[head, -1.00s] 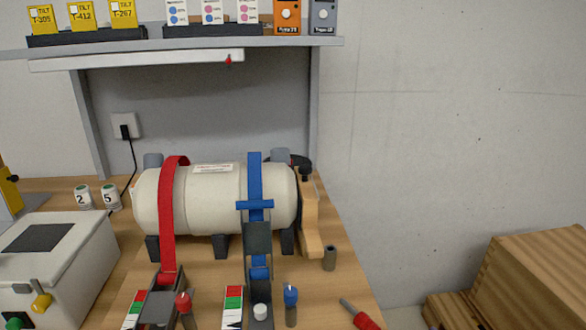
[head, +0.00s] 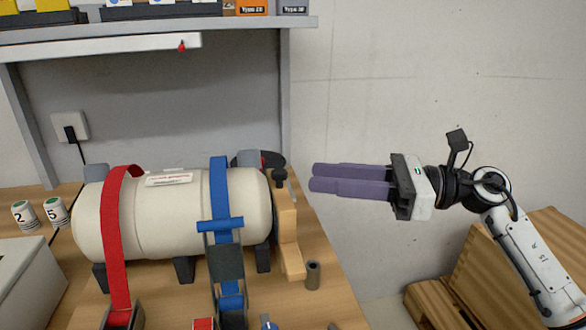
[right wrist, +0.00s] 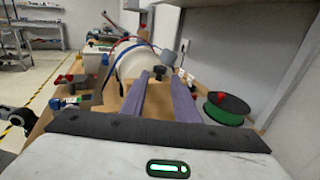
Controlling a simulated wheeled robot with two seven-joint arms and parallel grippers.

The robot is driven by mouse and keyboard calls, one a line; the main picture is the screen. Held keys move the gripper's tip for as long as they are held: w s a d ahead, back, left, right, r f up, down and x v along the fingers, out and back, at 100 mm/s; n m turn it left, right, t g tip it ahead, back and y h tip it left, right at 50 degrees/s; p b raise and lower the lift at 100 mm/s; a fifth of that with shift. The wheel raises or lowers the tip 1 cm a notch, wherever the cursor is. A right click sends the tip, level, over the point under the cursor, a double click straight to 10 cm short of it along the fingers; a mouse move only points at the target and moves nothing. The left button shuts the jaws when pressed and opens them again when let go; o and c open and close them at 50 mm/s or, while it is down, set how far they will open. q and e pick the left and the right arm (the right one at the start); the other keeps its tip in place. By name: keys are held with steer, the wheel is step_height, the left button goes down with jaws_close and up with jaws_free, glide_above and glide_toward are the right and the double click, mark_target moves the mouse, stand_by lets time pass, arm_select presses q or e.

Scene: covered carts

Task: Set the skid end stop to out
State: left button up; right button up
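The wooden end stop (head: 290,235) stands upright against the right end of the cream tank (head: 170,215), with a black knob (head: 280,176) on top. My right gripper (head: 314,178) is open and empty, to the right of the knob at about its height in the head view. Its purple fingers point left. In the right wrist view the knob (right wrist: 160,72) shows just beyond the gap between the two parted fingertips (right wrist: 162,78). Nothing is between the fingers. My left gripper is not in view.
Red (head: 116,240) and blue (head: 220,190) straps cross the tank. A short dark tube (head: 313,275) stands by the stop's foot. A green-rimmed spool (right wrist: 228,108) lies near my right finger in the wrist view. A shelf (head: 150,30) overhangs the bench; a wooden crate (head: 540,250) stands right.

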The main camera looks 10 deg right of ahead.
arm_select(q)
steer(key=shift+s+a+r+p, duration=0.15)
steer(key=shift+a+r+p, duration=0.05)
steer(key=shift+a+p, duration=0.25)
arm_select(e)
steer(key=x, duration=0.5)
steer(key=shift+w+a, duration=0.2)
steer(key=shift+a, duration=0.15)
